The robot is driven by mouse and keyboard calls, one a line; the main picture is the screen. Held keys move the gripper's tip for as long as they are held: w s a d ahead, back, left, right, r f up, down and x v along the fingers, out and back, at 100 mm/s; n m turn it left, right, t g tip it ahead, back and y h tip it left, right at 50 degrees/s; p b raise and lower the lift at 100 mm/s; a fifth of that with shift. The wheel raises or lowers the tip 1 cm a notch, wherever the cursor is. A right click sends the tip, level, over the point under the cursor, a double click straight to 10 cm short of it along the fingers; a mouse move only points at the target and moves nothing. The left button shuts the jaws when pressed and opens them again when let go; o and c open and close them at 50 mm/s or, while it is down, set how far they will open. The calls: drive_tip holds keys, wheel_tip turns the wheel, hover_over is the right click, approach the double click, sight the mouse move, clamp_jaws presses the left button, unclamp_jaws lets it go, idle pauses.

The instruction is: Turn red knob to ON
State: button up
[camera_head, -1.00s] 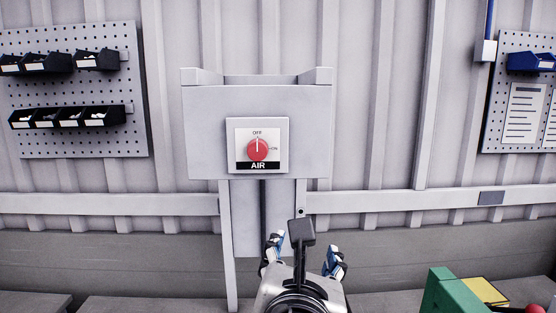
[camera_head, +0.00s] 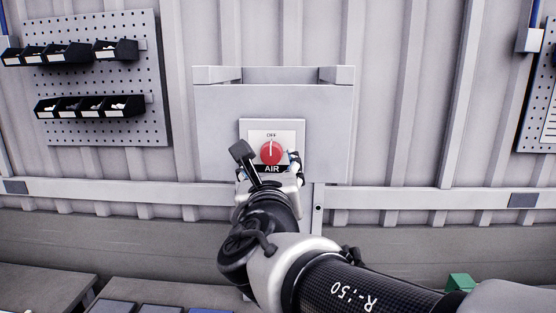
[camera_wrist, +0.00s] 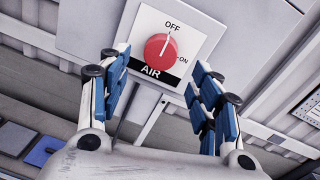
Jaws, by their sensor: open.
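The red knob (camera_head: 271,152) sits on a white square plate (camera_head: 288,130) marked OFF at the top and AIR below. Its white pointer line is at OFF. In the wrist view the knob (camera_wrist: 160,47) is in full sight, with ON marked to its right. My gripper (camera_wrist: 160,84) is open, its blue-padded fingers apart to the left and right below the knob, with nothing between them. In the head view my gripper (camera_head: 270,168) is just in front of the plate's lower part, and the wrist partly hides it. The fingers do not appear to touch the knob.
The plate is on a grey panel box (camera_head: 225,115) fixed to the ribbed wall. A pegboard (camera_head: 95,90) with black bins hangs at left. A horizontal rail (camera_head: 430,197) runs along the wall. A green object (camera_head: 460,283) shows at the lower right.

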sight(272, 158)
drive_tip(key=w, duration=0.5)
drive_tip(key=shift+w, duration=0.15)
drive_tip(key=shift+c, duration=0.5)
drive_tip(key=c, duration=1)
